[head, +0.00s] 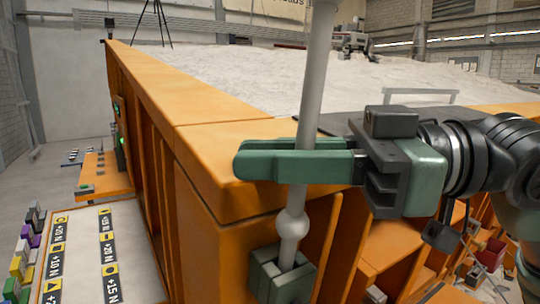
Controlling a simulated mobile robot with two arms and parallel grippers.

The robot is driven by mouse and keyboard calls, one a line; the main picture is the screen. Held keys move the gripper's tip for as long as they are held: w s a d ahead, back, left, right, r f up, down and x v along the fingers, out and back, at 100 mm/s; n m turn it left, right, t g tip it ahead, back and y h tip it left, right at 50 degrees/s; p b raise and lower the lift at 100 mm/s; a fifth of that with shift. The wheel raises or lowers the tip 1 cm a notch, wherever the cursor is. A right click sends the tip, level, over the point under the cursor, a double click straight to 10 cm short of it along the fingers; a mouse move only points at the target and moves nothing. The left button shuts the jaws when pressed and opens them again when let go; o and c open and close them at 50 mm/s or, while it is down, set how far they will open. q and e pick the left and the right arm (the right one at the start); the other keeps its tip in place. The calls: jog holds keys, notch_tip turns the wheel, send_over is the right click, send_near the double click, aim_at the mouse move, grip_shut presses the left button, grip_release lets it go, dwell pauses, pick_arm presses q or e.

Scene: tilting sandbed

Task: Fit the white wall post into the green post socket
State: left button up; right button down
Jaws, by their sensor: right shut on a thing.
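The white wall post (312,85) is a long, thin rod with a round ball (291,223) near its lower end. It leans slightly, its top to the right and running out of the top of the head view. My right gripper (262,161) comes in from the right and is shut on the post above the ball, its green fingers hiding a short stretch. The green post socket (294,288) is a square block at the corner of the orange sandbed. The post's lower tip shows at the socket's dark opening; how deep it sits cannot be told. My left gripper is not in view.
The orange sandbed frame (225,135) stands close behind the gripper, with pale sand (240,75) beyond its rim. A board with labels (85,255) and several coloured blocks lie at lower left. A red bin (491,254) stands at lower right.

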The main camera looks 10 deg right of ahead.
jog(key=shift+w+a+f+b, duration=0.1)
jog(key=shift+f+b, duration=0.45)
jog(key=shift+f, duration=0.35)
dwell(0.3)
notch_tip(320, 180, up, 9)
jog(key=s+p, duration=0.1)
jog(key=p, duration=0.7)
jog(key=shift+s+d, duration=0.2)
jog(key=shift+d, duration=0.15)
dwell(0.3)
jog(key=shift+f, duration=0.1)
jog(key=f+b, duration=0.2)
jog(key=shift+w+a+f, duration=0.1)
jog(key=shift+w+f, duration=0.2)
jog(key=shift+f, duration=0.1)
dwell(0.3)
dwell(1.7)
